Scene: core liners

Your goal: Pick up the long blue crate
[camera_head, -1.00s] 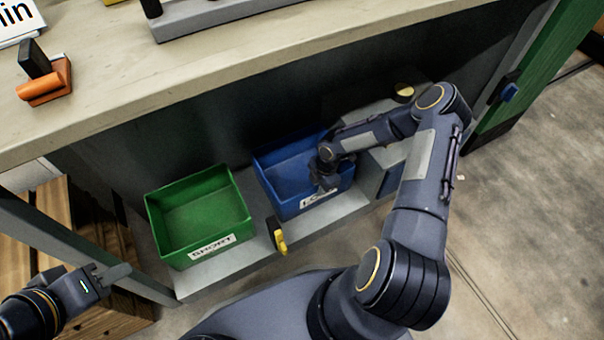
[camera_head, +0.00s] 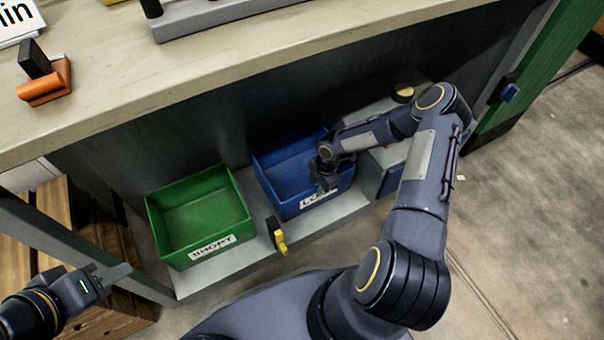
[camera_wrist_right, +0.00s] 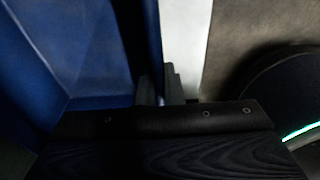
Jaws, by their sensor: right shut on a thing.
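The long blue crate (camera_head: 289,166) stands on the low shelf under the bench, its white label (camera_head: 314,199) facing the front and partly covered by my right gripper. My right gripper (camera_head: 328,186) is at the crate's front wall near its right end. In the right wrist view, the fingers (camera_wrist_right: 160,90) are shut on the crate's wall, with the blue inside (camera_wrist_right: 95,60) to the left. My left gripper (camera_head: 108,275) is at the lower left, away from the crate; its finger opening is not clear.
A green crate (camera_head: 198,214) labelled SHORT stands left of the blue one on the shelf (camera_head: 340,207). A yellow and black item (camera_head: 276,236) is at the shelf's front edge between them. A grey box (camera_head: 388,160) stands close on the right. The bench top (camera_head: 200,75) overhangs behind.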

